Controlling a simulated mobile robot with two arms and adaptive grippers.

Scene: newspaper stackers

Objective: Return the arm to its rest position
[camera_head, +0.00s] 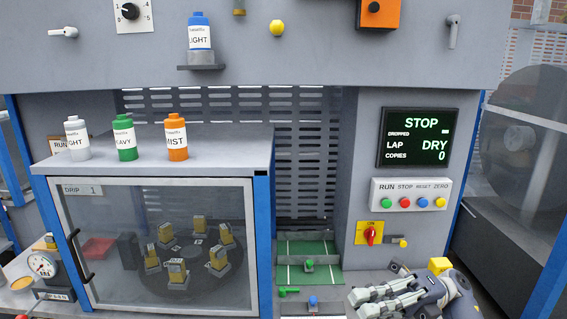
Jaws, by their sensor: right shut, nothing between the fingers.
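My right gripper (362,301) shows at the bottom right, with its arm at the lower right edge. Its fingers point left and are shut with nothing between them. It is below the red rotary switch (371,233) and to the right of a small blue-topped part (313,301) on the low ledge. It looks apart from that part. My left gripper is not in view.
A machine with a screen (418,138) reading STOP stands ahead, with a button box (411,194) below it. White, green (124,138) and orange (176,140) bottles stand on a shelf over a glazed cabinet (160,183). Blue posts flank the machine.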

